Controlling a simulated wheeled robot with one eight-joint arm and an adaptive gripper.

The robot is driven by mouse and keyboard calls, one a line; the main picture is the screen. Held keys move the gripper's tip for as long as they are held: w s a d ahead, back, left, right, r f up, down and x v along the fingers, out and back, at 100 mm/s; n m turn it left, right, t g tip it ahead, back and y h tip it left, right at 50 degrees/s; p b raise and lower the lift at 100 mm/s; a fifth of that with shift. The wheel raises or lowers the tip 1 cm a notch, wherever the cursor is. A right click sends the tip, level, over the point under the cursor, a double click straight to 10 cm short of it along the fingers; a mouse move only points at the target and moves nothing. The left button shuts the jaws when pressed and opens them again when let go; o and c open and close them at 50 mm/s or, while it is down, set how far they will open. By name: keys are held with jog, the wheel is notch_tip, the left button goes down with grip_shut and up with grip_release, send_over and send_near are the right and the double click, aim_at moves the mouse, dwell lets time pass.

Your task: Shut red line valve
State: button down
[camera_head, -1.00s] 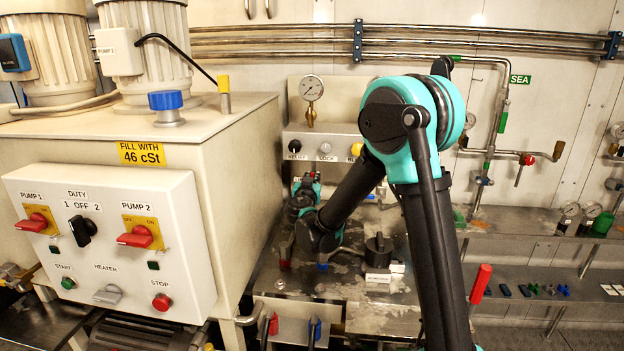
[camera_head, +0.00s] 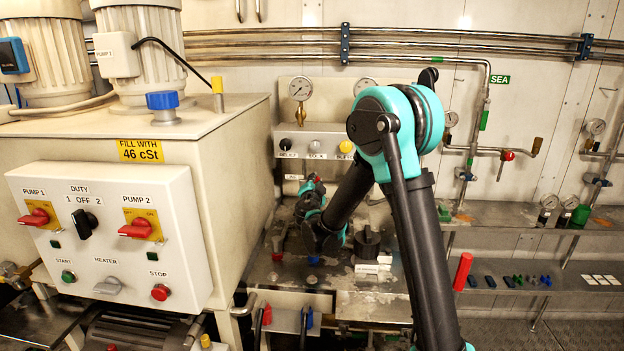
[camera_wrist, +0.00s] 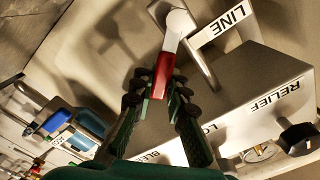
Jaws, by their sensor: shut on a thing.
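The red-gripped line valve lever (camera_wrist: 163,76) shows in the wrist view, with a bare metal upper part running to a round pivot beside a white LINE label (camera_wrist: 226,26). My gripper (camera_wrist: 161,88) has its dark fingers on both sides of the red grip and is shut on it. In the head view my gripper (camera_head: 311,190) is small and partly covered by my own arm, below the valve block with the gauges. A bit of red shows there, but the valve lever itself cannot be made out clearly.
A metal block with a RELIEF label (camera_wrist: 273,101) and black knob (camera_wrist: 298,138) is close to my fingers. A blue handle (camera_wrist: 57,120) is at the left of the wrist view. The tank with the pump control panel (camera_head: 105,240) stands left of my arm.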

jog(key=m, duration=0.1)
jog(key=d+f+m, duration=0.1)
jog(key=shift+f+m, duration=0.2)
jog(key=shift+m, duration=0.2)
jog(key=shift+d+f+m, duration=0.15)
jog(key=shift+f+m, duration=0.3)
jog(key=shift+m, duration=0.45)
jog(key=shift+d+f+m, duration=0.1)
jog(key=shift+f+m, duration=0.35)
jog(key=shift+m, duration=0.45)
jog(key=c, duration=1.5)
grip_release()
jog(key=s, duration=1.2)
jog(key=shift+a, duration=0.2)
jog(key=shift+c, duration=0.4)
